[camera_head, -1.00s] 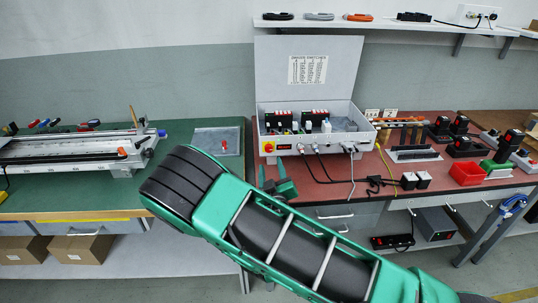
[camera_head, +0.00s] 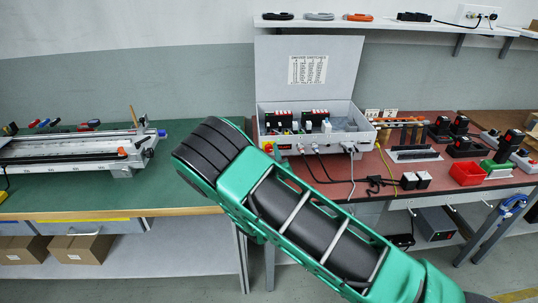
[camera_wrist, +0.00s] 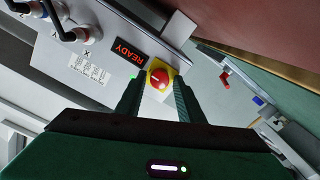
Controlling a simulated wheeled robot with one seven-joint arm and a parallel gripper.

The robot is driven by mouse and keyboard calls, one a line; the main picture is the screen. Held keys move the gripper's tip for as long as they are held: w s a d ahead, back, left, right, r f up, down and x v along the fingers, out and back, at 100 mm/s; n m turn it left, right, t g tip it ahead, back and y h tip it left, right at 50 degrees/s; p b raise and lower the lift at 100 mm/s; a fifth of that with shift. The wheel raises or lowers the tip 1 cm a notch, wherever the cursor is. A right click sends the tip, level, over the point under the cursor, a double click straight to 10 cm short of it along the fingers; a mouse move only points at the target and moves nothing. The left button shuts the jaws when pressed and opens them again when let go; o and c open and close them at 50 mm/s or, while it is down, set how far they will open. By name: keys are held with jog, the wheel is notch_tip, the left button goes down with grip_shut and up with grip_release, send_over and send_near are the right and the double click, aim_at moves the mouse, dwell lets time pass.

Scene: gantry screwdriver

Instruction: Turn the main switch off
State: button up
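The main switch is a red knob with a white mark on a yellow plate, on the front of the grey control box (camera_head: 340,55). The red knob (camera_wrist: 159,80) is near the middle of the wrist view; it shows small at the box's lower left in the head view (camera_head: 269,147). My gripper (camera_wrist: 158,90) is open, with one dark finger on each side of the knob. I cannot tell whether the fingers touch it. In the head view my own arm hides the gripper.
A lit red READY display (camera_wrist: 129,51) and a small green light (camera_wrist: 134,76) sit beside the switch. Cable plugs (camera_wrist: 65,30) stick out of the panel farther left. A red handle (camera_wrist: 225,80) stands on the green table (camera_head: 165,188) side.

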jog(key=c, duration=0.7)
jog(key=shift+n, duration=0.3)
jog(key=n, duration=0.7)
jog(key=shift+a+f, duration=0.1)
jog(key=n, duration=0.5)
jog(key=shift+s+n, duration=0.1)
jog(key=shift+n, duration=0.2)
jog(key=shift+f+n, duration=0.15)
jog(key=shift+n, duration=2.15)
